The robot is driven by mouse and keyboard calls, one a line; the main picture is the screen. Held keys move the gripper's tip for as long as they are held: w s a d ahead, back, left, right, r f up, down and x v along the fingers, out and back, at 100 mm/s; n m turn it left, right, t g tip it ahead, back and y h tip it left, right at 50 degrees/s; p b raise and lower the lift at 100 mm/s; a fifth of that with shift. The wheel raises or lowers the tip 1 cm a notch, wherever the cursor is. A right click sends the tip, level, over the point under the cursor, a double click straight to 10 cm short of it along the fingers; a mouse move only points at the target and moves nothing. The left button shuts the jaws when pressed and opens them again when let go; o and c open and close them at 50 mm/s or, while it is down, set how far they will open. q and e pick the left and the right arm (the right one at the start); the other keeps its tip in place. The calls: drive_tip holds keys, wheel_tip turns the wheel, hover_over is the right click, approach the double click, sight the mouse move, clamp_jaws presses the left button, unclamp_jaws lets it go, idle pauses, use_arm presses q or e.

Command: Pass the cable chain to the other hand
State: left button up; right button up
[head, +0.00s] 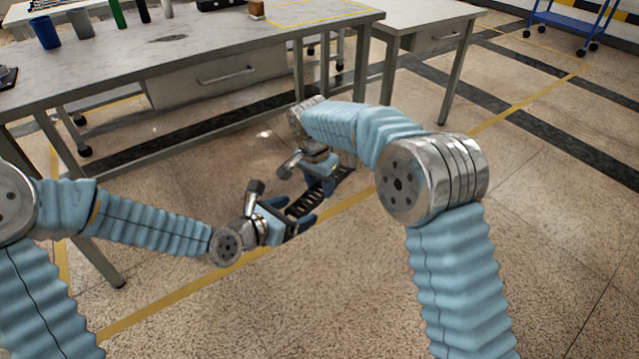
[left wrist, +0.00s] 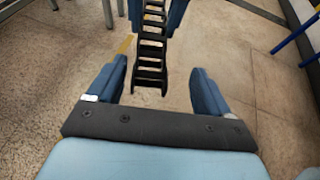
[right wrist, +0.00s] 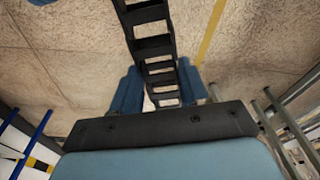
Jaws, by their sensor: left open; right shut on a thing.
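The cable chain (head: 304,204) is a black ladder-like strip held in the air between my two grippers. My right gripper (head: 325,180) is shut on it near its far end. The chain also runs between the fingers in the right wrist view (right wrist: 153,47). My left gripper (head: 293,214) is open around the chain's near end. In the left wrist view the chain (left wrist: 150,65) hangs between the two blue fingers, with a gap on both sides. The right gripper's fingers (left wrist: 157,18) show at the top of that view.
A grey workbench (head: 190,55) stands beyond the arms, with a blue cup (head: 45,32), a grey cup (head: 81,23) and a small brown-and-white block (head: 257,9) on it. A second table (head: 425,14) adjoins at the right. A blue cart (head: 575,22) stands far right. Open floor lies below the grippers.

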use_arm(q)
drive_tip(key=s+a+f+m+g+y, duration=0.2)
drive_tip(key=s+a+f+m+g, duration=0.1)
drive_tip(key=s+f+m, duration=0.7)
drive_tip(key=s+a+f+m+g+y, duration=0.2)
drive_tip(key=s+f+m+g, duration=0.4)
drive_tip(key=s+f+m, duration=0.4)
wheel_tip(320, 180, down, 8)
drive_tip(key=a+m, duration=0.1)
drive_tip(key=m, duration=0.5)
drive_tip(key=shift+s+a+r+g+y, duration=0.2)
drive_tip(key=shift+a+g+y, duration=0.05)
drive_tip(key=shift+g+y, duration=0.05)
